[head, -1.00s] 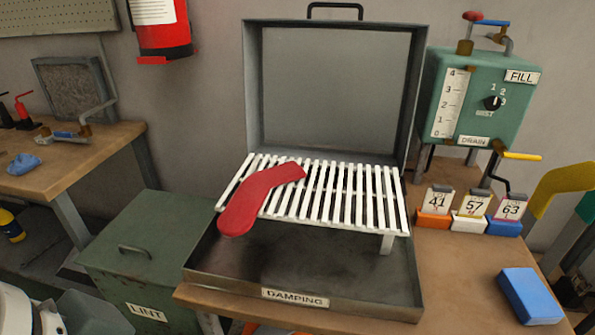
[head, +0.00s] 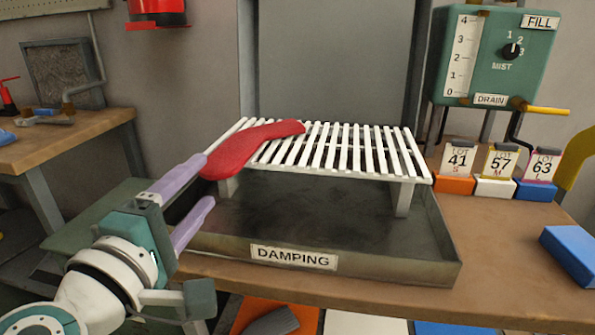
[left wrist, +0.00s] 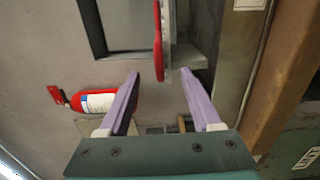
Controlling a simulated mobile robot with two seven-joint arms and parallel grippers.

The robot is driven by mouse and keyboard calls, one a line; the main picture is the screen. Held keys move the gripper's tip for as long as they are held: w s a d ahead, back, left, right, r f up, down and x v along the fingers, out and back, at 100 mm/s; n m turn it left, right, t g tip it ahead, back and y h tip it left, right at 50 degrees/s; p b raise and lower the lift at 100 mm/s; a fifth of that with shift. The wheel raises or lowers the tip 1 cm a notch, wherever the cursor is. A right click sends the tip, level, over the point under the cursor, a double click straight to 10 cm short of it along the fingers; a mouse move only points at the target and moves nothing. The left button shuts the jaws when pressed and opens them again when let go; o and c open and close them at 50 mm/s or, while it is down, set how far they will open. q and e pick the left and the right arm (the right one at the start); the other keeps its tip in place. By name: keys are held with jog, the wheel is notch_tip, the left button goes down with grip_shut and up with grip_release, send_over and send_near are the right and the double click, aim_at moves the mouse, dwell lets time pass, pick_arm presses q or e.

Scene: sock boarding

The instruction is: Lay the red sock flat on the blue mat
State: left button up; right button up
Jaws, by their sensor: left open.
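The red sock (head: 240,150) lies on the white slatted rack (head: 340,150), its broad end hanging past the rack's left edge. In the left wrist view the sock (left wrist: 158,40) shows edge-on, ahead of the gap between my fingers. My left gripper (head: 207,180) is open, with lilac fingers at the sock's overhanging end; it also shows in the left wrist view (left wrist: 160,75). I cannot tell whether a finger touches the sock. A blue flat piece (head: 452,328) shows as a sliver at the bottom edge and may be the mat. My right gripper is out of view.
The rack stands in a grey tray labelled DAMPING (head: 400,255) with a raised lid behind. Lot cards 41, 57 and 63 (head: 502,165) and a blue block (head: 568,252) stand at the right. An orange piece (head: 245,312) and a white one (head: 365,322) show below the bench.

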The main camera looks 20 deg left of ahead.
aim_at(219, 160)
pick_arm(q)
jog(key=shift+b+x, duration=0.5)
jog(key=shift+x, duration=2.9)
jog(key=shift+c, duration=0.3)
grip_shut()
jog(key=shift+r, duration=0.15)
notch_tip(219, 160, up, 5)
jog(key=p, duration=0.5)
jog(key=shift+d, duration=0.1)
